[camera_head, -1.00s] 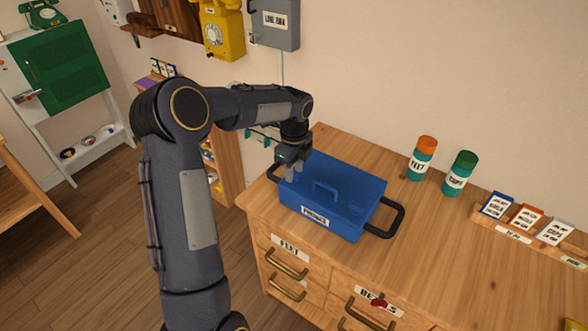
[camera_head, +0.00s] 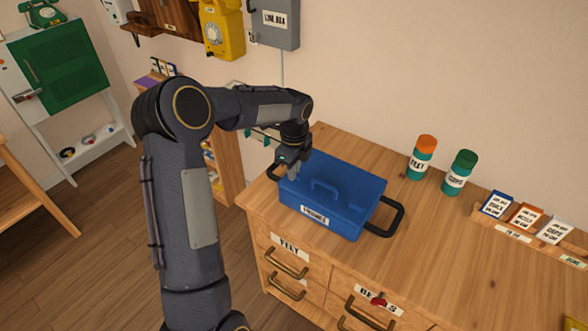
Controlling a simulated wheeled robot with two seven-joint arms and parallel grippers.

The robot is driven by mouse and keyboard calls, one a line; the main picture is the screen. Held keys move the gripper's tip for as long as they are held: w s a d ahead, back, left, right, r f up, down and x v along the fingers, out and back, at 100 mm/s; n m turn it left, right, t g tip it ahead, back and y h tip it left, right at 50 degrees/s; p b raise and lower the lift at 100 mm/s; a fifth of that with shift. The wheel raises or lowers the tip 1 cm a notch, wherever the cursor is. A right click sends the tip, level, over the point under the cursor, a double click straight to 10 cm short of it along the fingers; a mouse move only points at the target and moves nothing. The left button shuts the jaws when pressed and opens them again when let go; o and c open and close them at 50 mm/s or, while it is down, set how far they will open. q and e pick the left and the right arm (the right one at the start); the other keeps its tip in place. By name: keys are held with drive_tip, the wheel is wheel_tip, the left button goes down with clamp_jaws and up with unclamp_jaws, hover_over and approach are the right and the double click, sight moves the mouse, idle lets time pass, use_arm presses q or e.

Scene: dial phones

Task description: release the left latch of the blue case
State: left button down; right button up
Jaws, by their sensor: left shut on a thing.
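The blue case (camera_head: 345,188) sits closed on the wooden cabinet top, with a handle on its lid and a white label on its front. A black loop latch (camera_head: 392,218) sticks out at its right end. Another black loop, the left latch (camera_head: 271,174), shows in part at its left end. My left gripper (camera_head: 293,173) points down at the case's left end, beside the left latch. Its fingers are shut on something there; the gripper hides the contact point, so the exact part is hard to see. My right gripper is out of view.
An orange-capped bottle (camera_head: 422,158) and a green-capped bottle (camera_head: 460,173) stand behind and right of the case. A rack of cards (camera_head: 520,230) lies at the right. Drawers with handles (camera_head: 286,263) are below.

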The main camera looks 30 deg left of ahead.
use_arm(q)
drive_tip(key=shift+n, duration=0.3)
drive_tip(key=n, duration=0.3)
drive_tip(key=shift+n, duration=0.4)
drive_tip(key=n, duration=0.4)
drive_tip(key=shift+b, duration=0.4)
drive_tip(key=n, duration=0.5)
drive_tip(key=shift+n, duration=2.3)
drive_tip(key=c, duration=1.5)
unclamp_jaws()
drive_tip(key=shift+r, duration=0.1)
